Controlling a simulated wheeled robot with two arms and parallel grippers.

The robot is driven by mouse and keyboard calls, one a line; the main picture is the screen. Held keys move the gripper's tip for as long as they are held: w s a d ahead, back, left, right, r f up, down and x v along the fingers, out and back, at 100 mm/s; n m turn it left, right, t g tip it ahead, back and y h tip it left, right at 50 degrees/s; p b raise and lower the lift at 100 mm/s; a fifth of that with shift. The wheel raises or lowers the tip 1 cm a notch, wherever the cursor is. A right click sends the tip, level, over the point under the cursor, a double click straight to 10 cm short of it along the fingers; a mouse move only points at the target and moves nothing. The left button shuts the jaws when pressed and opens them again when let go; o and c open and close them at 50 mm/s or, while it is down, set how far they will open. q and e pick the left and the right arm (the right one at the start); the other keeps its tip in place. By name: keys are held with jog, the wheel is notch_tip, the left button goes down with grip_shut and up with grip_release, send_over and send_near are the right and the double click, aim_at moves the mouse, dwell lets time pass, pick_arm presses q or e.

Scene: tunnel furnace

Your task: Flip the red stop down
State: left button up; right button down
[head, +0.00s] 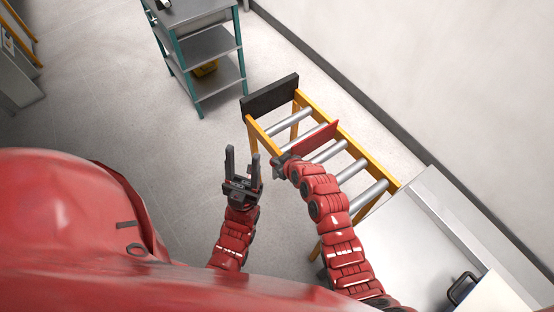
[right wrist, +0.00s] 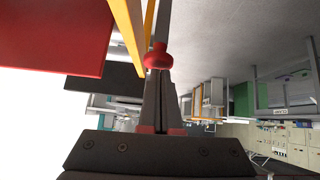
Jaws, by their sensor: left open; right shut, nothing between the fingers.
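The red stop (head: 315,137) is a flat red plate across the roller conveyor (head: 352,148), and it looks raised above the rollers. Its plate fills the upper left of the right wrist view (right wrist: 55,38), beside a yellow rail. A round red knob (right wrist: 158,58) shows at the rail's side. My right gripper (right wrist: 158,78) is shut and empty, its fingertips at the knob; I cannot tell whether they touch. In the head view my right gripper (head: 278,161) is at the conveyor's near side, partly hidden by its wrist. My left gripper (head: 243,160) is open and empty, left of the conveyor.
A black end board (head: 270,95) closes the conveyor's far end. A grey shelf cart (head: 205,45) with teal legs stands behind. A metal furnace table (head: 415,235) is at right, by the wall.

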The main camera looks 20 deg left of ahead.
notch_tip(320, 180, down, 10)
jog(key=b, duration=1.1)
jog(key=shift+s+d+f, duration=0.1)
